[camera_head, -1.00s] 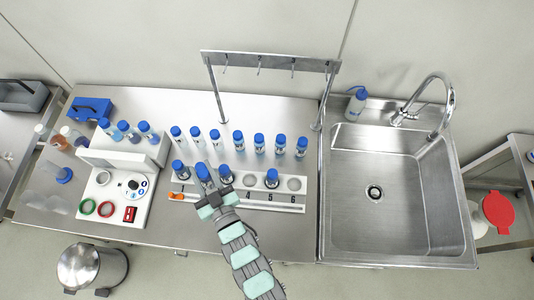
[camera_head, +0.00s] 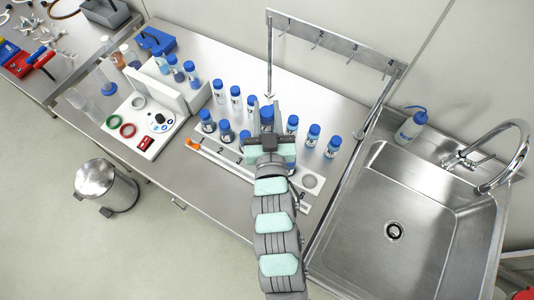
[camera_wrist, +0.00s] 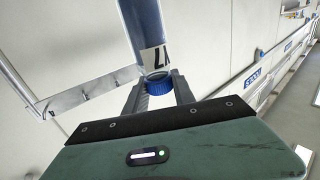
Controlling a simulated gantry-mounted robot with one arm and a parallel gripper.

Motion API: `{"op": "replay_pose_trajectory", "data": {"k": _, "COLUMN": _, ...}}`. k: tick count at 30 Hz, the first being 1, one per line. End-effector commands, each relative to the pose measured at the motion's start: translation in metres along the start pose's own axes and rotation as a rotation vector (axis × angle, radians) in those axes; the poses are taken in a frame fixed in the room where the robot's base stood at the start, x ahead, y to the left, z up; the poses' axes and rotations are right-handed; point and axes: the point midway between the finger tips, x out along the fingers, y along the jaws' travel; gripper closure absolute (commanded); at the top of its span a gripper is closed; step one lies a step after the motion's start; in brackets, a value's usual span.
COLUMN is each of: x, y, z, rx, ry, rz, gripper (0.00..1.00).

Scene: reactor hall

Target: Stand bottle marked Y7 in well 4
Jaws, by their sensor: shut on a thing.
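My gripper (camera_head: 267,112) is shut on a blue-capped bottle (camera_head: 266,116) over the back row of bottles. In the wrist view the bottle's blue cap (camera_wrist: 158,85) sits between the fingers, and its white label shows a partly visible mark with a 7. The bottle looks about upright; I cannot tell whether its base is clear of the bench. The white rack (camera_head: 225,160) with numbered wells lies in front. Bottles fill the three left wells, and well 6 (camera_head: 310,181) is empty. My gripper hides well 4 and most of a bottle near well 5.
Several blue-capped bottles stand in the back row, with neighbours (camera_head: 252,104) and (camera_head: 292,124) on either side. A metal hook rail (camera_head: 335,45) rises behind. The sink (camera_head: 400,210) lies at right, and a white device (camera_head: 150,115) at left.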

Motion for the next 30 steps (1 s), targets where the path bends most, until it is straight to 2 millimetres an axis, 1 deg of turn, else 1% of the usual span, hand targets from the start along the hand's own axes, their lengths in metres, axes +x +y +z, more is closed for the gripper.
{"op": "replay_pose_trajectory", "data": {"k": 1, "x": 0.0, "y": 0.0, "z": 0.022, "rx": 0.0, "ry": -0.001, "rz": 0.0, "gripper": 1.0}}
{"op": "replay_pose_trajectory", "data": {"k": 6, "x": 0.0, "y": 0.0, "z": 0.055, "rx": 0.004, "ry": -0.008, "rz": 0.0, "gripper": 1.0}}
{"op": "replay_pose_trajectory", "data": {"k": 12, "x": 0.0, "y": 0.0, "z": 0.104, "rx": 0.004, "ry": -0.009, "rz": 0.0, "gripper": 1.0}}
{"op": "replay_pose_trajectory", "data": {"k": 15, "x": 0.0, "y": 0.0, "z": 0.125, "rx": 0.002, "ry": -0.009, "rz": 0.0, "gripper": 1.0}}
{"op": "replay_pose_trajectory", "data": {"k": 18, "x": 0.0, "y": 0.0, "z": 0.136, "rx": 0.001, "ry": -0.001, "rz": 0.0, "gripper": 1.0}}
{"op": "replay_pose_trajectory", "data": {"k": 23, "x": 0.0, "y": 0.0, "z": 0.147, "rx": 0.0, "ry": -0.003, "rz": 0.001, "gripper": 1.0}}
{"op": "replay_pose_trajectory", "data": {"k": 26, "x": 0.0, "y": 0.0, "z": 0.157, "rx": 0.002, "ry": -0.002, "rz": 0.001, "gripper": 1.0}}
{"op": "replay_pose_trajectory", "data": {"k": 30, "x": 0.0, "y": 0.0, "z": 0.176, "rx": 0.002, "ry": -0.004, "rz": 0.0, "gripper": 1.0}}
